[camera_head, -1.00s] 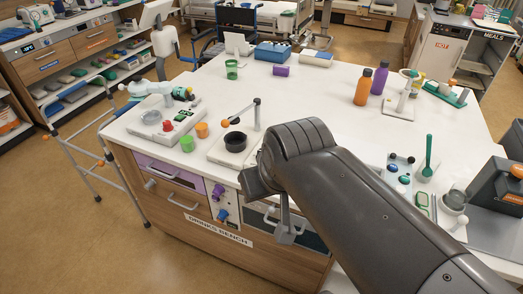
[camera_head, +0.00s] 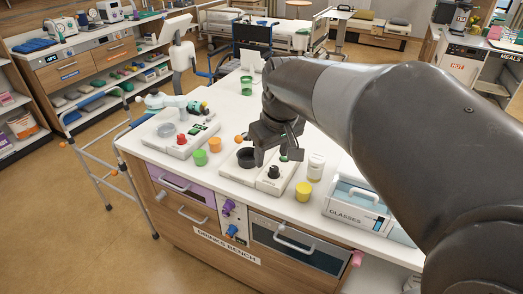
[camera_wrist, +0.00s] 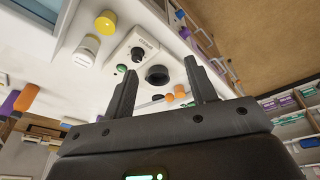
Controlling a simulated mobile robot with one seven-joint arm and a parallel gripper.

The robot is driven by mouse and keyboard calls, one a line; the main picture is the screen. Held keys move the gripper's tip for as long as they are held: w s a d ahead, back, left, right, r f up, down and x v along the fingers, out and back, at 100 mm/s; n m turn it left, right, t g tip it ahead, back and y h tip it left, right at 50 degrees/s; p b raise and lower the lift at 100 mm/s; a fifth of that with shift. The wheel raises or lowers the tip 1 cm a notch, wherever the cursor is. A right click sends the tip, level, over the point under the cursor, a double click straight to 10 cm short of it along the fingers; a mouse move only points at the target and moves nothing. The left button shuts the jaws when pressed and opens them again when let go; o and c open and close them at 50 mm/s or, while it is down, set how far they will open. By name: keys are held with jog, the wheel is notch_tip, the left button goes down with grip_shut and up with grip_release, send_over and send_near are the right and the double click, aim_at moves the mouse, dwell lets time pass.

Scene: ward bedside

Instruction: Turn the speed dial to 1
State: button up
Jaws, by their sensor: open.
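A white device with a black bowl (camera_head: 246,158) stands near the bench's front edge. In the wrist view its white panel (camera_wrist: 128,42) carries a small black dial (camera_wrist: 138,54), a green button (camera_wrist: 121,68) and lettering too small to read. In the head view the dial (camera_head: 273,172) shows on the panel; its setting cannot be read. My gripper (camera_head: 276,150) hangs above this device, partly hiding it. In the wrist view my gripper (camera_wrist: 160,72) is open and empty, its fingers apart from the dial, with the black bowl (camera_wrist: 157,75) seen between them.
Knobs (camera_head: 228,206) sit on the bench front.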

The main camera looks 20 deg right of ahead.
jog(key=w+d+f+n+g, duration=0.1)
jog(key=w+d+f, duration=0.2)
jog(key=w, duration=0.4)
jog(key=n+g, duration=0.2)
send_near(274, 168)
notch_tip(274, 168, down, 9)
jog(key=shift+a+r, duration=0.1)
jog(key=c, duration=1)
